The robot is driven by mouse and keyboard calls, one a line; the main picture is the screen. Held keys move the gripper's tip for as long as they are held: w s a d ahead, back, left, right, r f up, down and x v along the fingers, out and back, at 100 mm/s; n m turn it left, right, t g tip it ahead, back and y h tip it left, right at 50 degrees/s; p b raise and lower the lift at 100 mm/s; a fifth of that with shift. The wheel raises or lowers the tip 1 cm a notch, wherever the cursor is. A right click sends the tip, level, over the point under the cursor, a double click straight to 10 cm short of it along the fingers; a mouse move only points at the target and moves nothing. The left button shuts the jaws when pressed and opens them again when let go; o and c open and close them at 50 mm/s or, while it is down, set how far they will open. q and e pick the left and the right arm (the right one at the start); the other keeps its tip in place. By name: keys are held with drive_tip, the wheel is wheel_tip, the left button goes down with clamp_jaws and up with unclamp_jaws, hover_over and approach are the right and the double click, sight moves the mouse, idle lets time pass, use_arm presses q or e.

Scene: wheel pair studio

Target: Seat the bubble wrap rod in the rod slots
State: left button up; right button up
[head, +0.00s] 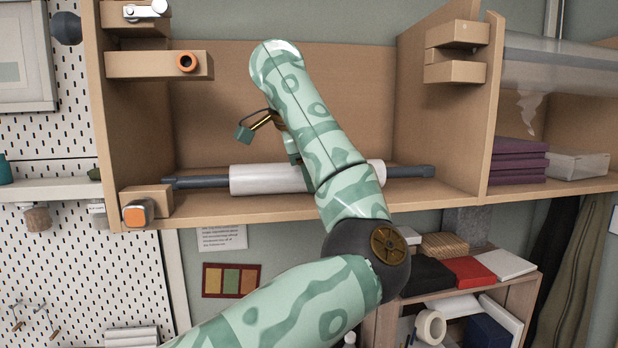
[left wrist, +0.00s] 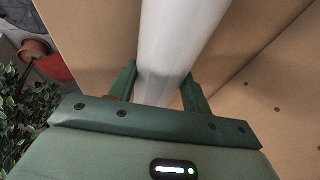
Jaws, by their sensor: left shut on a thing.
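The bubble wrap rod (head: 265,179) is a dark grey rod with a white roll around its middle. It lies level across the low front of the wooden shelf bay; I cannot tell whether it touches the shelf floor. My left gripper (head: 302,176) is shut on the white roll, mostly hidden behind my arm. In the left wrist view the roll (left wrist: 172,50) runs between the two green fingers (left wrist: 160,88). Wooden slot blocks are on the left wall (head: 140,66) and right wall (head: 452,72), above the rod. My right gripper is not in view.
A lower wooden block with an orange knob (head: 138,213) is near the rod's left end. The bay's back is mostly bare.

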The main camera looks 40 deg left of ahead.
use_arm(q)
drive_tip(key=shift+r+p, duration=1.6)
drive_tip(key=shift+r, duration=0.2)
